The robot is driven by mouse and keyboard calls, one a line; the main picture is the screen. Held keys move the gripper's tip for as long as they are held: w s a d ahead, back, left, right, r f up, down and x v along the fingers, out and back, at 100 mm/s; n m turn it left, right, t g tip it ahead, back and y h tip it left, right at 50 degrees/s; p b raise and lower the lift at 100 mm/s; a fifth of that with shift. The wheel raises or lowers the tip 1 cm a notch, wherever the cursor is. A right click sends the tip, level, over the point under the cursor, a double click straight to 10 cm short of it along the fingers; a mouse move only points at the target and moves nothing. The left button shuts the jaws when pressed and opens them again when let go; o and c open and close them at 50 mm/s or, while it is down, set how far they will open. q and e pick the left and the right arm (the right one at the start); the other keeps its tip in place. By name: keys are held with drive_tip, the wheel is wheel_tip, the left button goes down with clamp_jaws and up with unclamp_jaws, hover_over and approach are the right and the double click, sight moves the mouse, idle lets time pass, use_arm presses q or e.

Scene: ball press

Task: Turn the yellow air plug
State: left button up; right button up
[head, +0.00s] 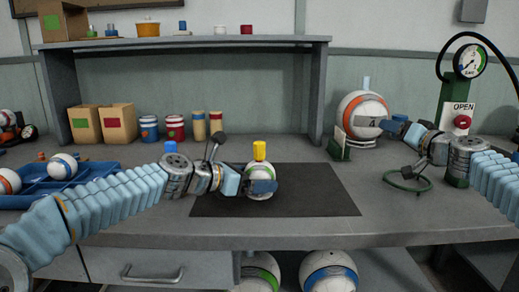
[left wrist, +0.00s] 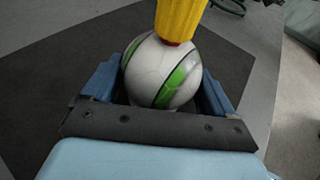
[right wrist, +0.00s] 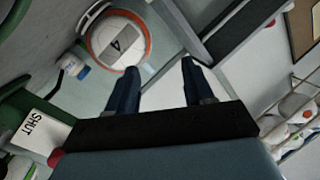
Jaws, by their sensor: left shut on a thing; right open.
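A small white ball with green stripes (head: 262,176) is over the dark mat (head: 320,192), with the yellow air plug (head: 259,150) upright on its top. My left gripper (head: 262,187) is shut on the ball from its sides. In the left wrist view the ball (left wrist: 150,75) sits between the blue fingers and the yellow plug (left wrist: 182,18) rises from it, its upper end cut off by the frame edge. Whether the ball touches the mat is unclear. My right gripper (head: 391,124) is open and empty, away from the plug; its fingers also show in the right wrist view (right wrist: 160,88).
A large orange-striped ball (head: 356,106) stands on a holder beside my right gripper. A post with a gauge (head: 470,61), OPEN sign and red button is at right. A blue tray (head: 40,184) with balls is at left. The mat's right part is clear.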

drive_tip(key=s+a+f+n+g+y, duration=0.25)
drive_tip(key=a+n+g+y, duration=0.45)
drive_tip(key=a, duration=0.8)
drive_tip(key=n+g+y, duration=0.5)
drive_tip(key=n+g, duration=0.1)
drive_tip(key=n, duration=0.5)
approach(264, 149)
drive_tip(key=x, duration=1)
drive_tip(key=shift+w, duration=0.25)
drive_tip(key=shift+w+a, duration=0.15)
drive_tip(key=shift+a, duration=0.4)
drive_tip(key=shift+t, duration=0.4)
drive_tip(key=c, duration=0.9)
